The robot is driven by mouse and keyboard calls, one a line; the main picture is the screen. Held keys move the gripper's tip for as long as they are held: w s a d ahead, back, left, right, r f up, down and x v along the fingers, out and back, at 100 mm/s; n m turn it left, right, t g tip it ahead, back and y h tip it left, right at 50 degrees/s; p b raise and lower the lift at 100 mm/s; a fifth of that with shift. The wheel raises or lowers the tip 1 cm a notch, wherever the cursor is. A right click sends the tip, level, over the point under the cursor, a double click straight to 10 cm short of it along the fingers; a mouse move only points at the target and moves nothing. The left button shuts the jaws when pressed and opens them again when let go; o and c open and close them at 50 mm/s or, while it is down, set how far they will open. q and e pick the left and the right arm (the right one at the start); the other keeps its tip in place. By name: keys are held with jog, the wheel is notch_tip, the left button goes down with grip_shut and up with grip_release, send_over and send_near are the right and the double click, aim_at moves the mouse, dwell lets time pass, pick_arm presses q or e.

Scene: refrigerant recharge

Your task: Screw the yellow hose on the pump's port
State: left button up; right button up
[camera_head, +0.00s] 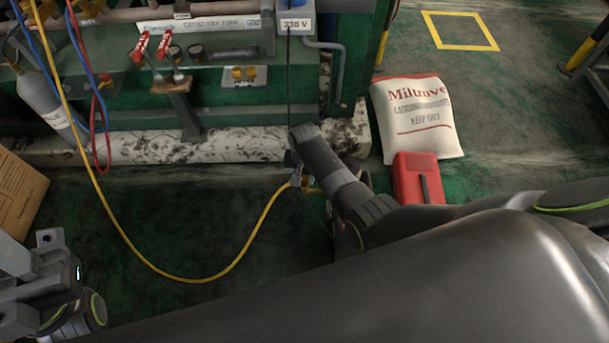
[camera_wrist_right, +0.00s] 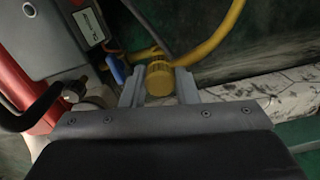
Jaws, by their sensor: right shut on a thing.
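The yellow hose (camera_head: 205,280) hangs from the upper left in a loop and rises to my right gripper (camera_head: 294,176). In the right wrist view, the hose (camera_wrist_right: 228,32) bends down to its ribbed yellow end nut (camera_wrist_right: 159,78). The nut sits between the two fingers of my right gripper (camera_wrist_right: 159,88), which is shut on it. A grey and red machine (camera_wrist_right: 60,35), seemingly the pump, is just left of the fingers, with a brass fitting (camera_wrist_right: 76,88). I cannot tell whether the nut touches a port. My left gripper (camera_head: 40,265) is at the lower left, its jaw state unclear.
A red box with a dark strip (camera_head: 412,172) stands right of my right wrist, before a white sack (camera_head: 420,115). A green rig with red valves (camera_head: 140,48) stands behind. A grey cylinder (camera_head: 42,100) and a cardboard box (camera_head: 18,192) are at left. My right arm hides much floor.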

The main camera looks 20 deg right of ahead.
jog(key=shift+r+p, duration=0.1)
jog(key=shift+p, duration=0.45)
dwell(0.9)
jog(key=shift+f+b, duration=0.8)
jog(key=shift+f, duration=0.25)
dwell(0.6)
jog(key=shift+m+p, duration=0.35)
jog(key=shift+m, duration=1.45)
jog(key=shift+m+p, duration=0.35)
jog(key=shift+m, duration=1.45)
